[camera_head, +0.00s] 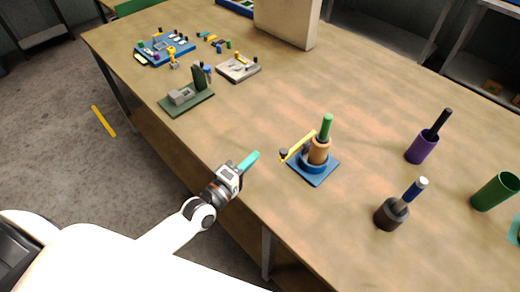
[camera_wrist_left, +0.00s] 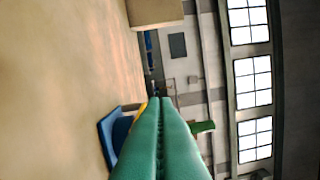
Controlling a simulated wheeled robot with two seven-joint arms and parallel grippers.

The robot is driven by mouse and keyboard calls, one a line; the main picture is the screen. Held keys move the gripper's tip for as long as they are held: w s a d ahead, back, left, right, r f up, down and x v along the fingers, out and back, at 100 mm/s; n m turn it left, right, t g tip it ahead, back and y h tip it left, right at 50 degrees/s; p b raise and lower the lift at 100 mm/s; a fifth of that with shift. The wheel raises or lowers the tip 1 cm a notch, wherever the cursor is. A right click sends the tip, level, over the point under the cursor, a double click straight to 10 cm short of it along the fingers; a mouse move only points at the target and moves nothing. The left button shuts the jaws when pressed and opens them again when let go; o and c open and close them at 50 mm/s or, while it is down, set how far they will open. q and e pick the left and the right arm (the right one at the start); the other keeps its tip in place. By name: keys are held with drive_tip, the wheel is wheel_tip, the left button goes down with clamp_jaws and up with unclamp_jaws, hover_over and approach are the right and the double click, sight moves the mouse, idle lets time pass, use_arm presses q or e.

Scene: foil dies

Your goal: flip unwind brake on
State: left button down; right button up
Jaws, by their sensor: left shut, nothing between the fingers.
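The unwind stand has a blue square base (camera_head: 314,174) with a copper-brown roll (camera_head: 319,150) on it and a green post (camera_head: 326,126) on top. A yellow lever (camera_head: 299,145) with a dark end slants beside the roll, that end low and to the left. I take this lever to be the brake. My left gripper (camera_head: 254,157) has teal fingers, shut and empty, left of the stand and apart from the lever. In the left wrist view, the shut fingers (camera_wrist_left: 160,103) hide most of the stand; part of its blue base (camera_wrist_left: 112,130) shows. My right gripper is not in view.
A purple holder (camera_head: 421,148), a dark holder (camera_head: 390,214) and a green cup (camera_head: 495,191) stand to the right. A dark green device (camera_head: 188,99), a grey plate (camera_head: 238,68) and a blue tray (camera_head: 165,50) lie farther back. A beige box (camera_head: 286,22) stands behind. The middle tabletop is clear.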

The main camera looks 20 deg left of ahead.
use_arm(q)
drive_tip(key=shift+v, duration=1.15)
drive_tip(key=shift+s+a+f, duration=0.15)
drive_tip(key=shift+a+f, duration=0.05)
drive_tip(key=shift+a, duration=0.2)
drive_tip(key=shift+s+d+r, duration=0.1)
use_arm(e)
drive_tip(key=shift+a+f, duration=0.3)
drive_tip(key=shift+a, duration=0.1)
